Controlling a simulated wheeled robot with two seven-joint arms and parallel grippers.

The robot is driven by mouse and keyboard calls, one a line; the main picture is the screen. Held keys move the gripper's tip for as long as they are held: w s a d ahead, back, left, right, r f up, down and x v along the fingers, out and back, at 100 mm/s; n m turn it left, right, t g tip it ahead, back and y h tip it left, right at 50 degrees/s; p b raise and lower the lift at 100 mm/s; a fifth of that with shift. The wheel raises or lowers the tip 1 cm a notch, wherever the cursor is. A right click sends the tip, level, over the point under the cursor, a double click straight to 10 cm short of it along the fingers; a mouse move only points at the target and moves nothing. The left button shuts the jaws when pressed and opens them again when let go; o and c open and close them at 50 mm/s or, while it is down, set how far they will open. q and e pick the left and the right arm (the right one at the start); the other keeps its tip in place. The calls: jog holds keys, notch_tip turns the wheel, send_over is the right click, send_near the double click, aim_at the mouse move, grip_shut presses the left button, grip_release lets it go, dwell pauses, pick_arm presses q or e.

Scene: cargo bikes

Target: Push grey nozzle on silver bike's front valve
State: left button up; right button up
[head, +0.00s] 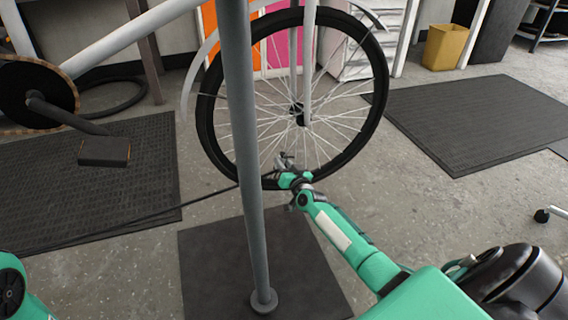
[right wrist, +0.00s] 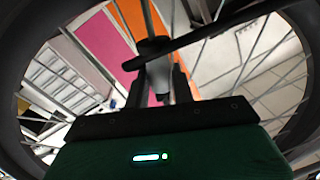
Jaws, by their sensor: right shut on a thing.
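The silver bike's front wheel (head: 375,97), with a black tyre and thin spokes, stands upright in the middle of the head view. My right gripper (head: 284,163) is at the lower part of this wheel, by the inner side of the rim. In the right wrist view my right gripper (right wrist: 160,88) is shut on the dark grey nozzle (right wrist: 155,47), with spokes around and behind it. A black hose (head: 150,213) runs from the left to the gripper. I cannot make out the valve, nor whether the nozzle touches it. My left gripper is out of view.
A grey upright pole (head: 246,150) stands in front of the wheel's left part, on a dark base plate (head: 215,270). Black mats lie at left (head: 130,180) and right (head: 480,115). A yellow bin (head: 446,47) stands at the back. A pedal (head: 103,151) hangs at left.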

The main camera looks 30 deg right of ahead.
dwell(0.5)
jog(key=shift+a+f, duration=0.15)
jog(key=shift+f, duration=0.15)
dwell(0.5)
jog(key=o, duration=1)
jog(key=shift+o, duration=0.4)
jog(key=s+a+p, duration=0.1)
jog(key=s+p, duration=0.4)
jog(key=s, duration=0.5)
